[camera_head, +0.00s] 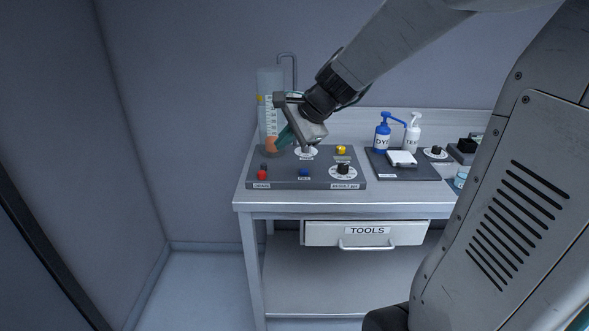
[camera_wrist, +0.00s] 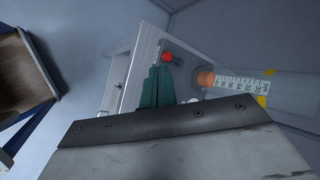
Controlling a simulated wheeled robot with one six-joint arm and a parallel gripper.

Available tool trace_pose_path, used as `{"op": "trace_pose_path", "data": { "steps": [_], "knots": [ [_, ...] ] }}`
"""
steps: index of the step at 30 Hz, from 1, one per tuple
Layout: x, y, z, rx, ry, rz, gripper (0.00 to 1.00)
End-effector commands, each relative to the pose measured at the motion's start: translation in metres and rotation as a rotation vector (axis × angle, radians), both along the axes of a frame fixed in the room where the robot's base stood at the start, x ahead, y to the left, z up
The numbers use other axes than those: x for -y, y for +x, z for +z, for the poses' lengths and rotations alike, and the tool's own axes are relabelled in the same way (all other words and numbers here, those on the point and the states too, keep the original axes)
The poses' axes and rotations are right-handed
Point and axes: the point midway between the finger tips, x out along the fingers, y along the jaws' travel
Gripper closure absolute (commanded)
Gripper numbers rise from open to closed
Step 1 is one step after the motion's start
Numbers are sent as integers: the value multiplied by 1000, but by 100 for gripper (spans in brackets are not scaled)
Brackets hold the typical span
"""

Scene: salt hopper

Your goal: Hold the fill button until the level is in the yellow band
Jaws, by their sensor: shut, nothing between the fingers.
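A clear measuring cylinder (camera_head: 268,82) with a printed scale stands at the back left of the grey control panel (camera_head: 322,183). Yellow marks (camera_wrist: 262,100) sit on its far part in the wrist view. Orange (camera_head: 271,144) shows only at its base, well below the yellow. The panel carries a red button (camera_head: 262,175) labelled DRAIN, a blue button (camera_head: 304,172) with an unreadable label, and a yellow knob (camera_head: 341,149). My gripper (camera_head: 281,143) has teal fingers, shut and empty, over the panel's back left. In the wrist view its fingertips (camera_wrist: 161,68) appear near the red button (camera_wrist: 167,57); contact cannot be told.
A black dial (camera_head: 343,168) is at the panel's right, and a white dial (camera_head: 306,153) is partly behind my gripper. Blue (camera_head: 382,136) and white (camera_head: 412,134) pump bottles stand further right on another dark panel. A TOOLS drawer (camera_head: 364,233) is below the tabletop.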

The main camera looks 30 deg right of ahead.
Motion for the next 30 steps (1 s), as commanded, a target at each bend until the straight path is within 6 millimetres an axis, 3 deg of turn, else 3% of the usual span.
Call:
{"op": "trace_pose_path", "data": {
  "steps": [1, 4, 6, 10, 23, 30],
  "knots": [
    [26, 20, -8, -1, 66, -134, 100],
    [67, 46, -18, 10, 169, -351, 100],
    [89, 58, -25, 16, 224, -463, 100],
    [114, 68, -32, 23, 282, -586, 100],
    [120, 70, -35, 25, 298, -620, 100],
    [120, 70, -54, 22, 300, -619, 100]
  ]
}}
